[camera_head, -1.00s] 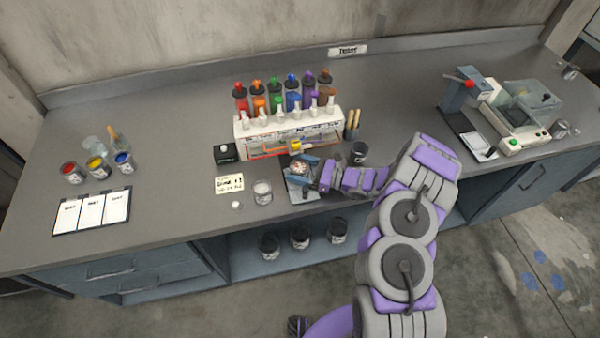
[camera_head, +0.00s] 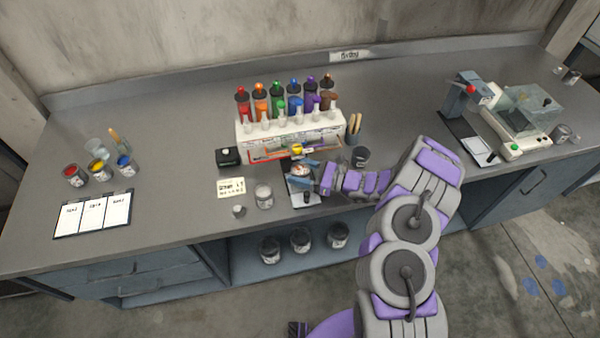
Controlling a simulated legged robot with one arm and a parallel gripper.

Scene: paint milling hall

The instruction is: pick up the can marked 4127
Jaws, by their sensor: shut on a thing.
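My gripper (camera_head: 303,171) is over the small scale (camera_head: 303,199) at the middle front of the bench, reaching in from the right. Its jaws are shut on a small round can (camera_head: 299,170) with a pale and reddish top. The can is partly hidden by the fingers, and I cannot tell whether it touches the scale. No marking 4127 can be read on it. Several other cans show: three dark ones on the shelf below, including the middle one (camera_head: 300,240), and a dark one (camera_head: 360,156) right of the gripper.
A rack of coloured bottles (camera_head: 290,127) stands just behind the gripper. A glass jar (camera_head: 263,196) and a note card (camera_head: 231,187) lie to the left. Open paint cans (camera_head: 99,170) and a chart (camera_head: 94,213) are far left. A machine (camera_head: 522,120) stands at right.

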